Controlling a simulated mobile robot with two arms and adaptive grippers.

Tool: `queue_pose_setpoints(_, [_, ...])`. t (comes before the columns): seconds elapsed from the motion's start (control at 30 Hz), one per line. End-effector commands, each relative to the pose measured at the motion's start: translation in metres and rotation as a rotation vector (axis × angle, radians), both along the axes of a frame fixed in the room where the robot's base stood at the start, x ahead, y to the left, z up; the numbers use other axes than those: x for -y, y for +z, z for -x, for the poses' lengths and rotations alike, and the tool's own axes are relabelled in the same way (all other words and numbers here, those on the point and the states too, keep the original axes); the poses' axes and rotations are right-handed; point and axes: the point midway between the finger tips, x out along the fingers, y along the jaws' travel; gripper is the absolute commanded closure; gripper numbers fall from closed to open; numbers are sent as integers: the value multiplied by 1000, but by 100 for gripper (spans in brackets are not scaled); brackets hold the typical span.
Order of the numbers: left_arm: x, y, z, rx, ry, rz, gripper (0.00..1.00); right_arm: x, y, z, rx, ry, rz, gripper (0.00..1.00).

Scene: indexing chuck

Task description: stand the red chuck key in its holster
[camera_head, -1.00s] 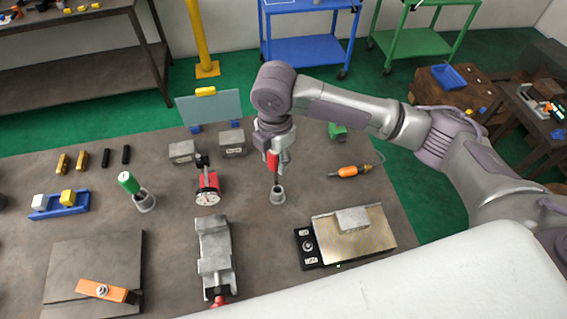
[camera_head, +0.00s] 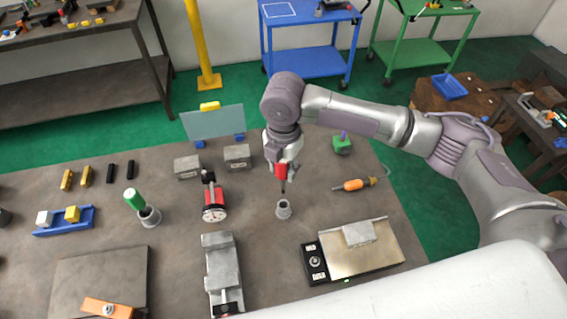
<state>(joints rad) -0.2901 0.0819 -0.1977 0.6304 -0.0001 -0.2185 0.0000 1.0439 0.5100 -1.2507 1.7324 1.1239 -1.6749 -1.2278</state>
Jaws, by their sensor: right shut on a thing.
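The red chuck key (camera_head: 281,172) hangs roughly upright in my right gripper (camera_head: 284,163), handle up and dark shaft down. The gripper is shut on its red handle and partly hides it. A small grey round holster (camera_head: 283,210) stands on the bench just below the key in the picture. The shaft's tip shows a little above the holster's mouth, with a small gap between them in this view. The holster's opening shows dark. My left gripper is not in view.
A green-handled key (camera_head: 134,199) leans in another grey holster (camera_head: 150,216) at left. Bare bench surrounds the near holster.

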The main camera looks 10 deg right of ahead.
Motion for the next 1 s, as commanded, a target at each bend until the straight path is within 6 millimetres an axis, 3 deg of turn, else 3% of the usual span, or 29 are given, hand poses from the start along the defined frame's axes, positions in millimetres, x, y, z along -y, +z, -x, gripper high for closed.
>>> queue_pose_setpoints(0.5, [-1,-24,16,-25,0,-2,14,0,-50,1,-2,0,-1,100])
queue_pose_setpoints(1.0, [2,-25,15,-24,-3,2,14,0,-53,1,-1,0,-1,100])
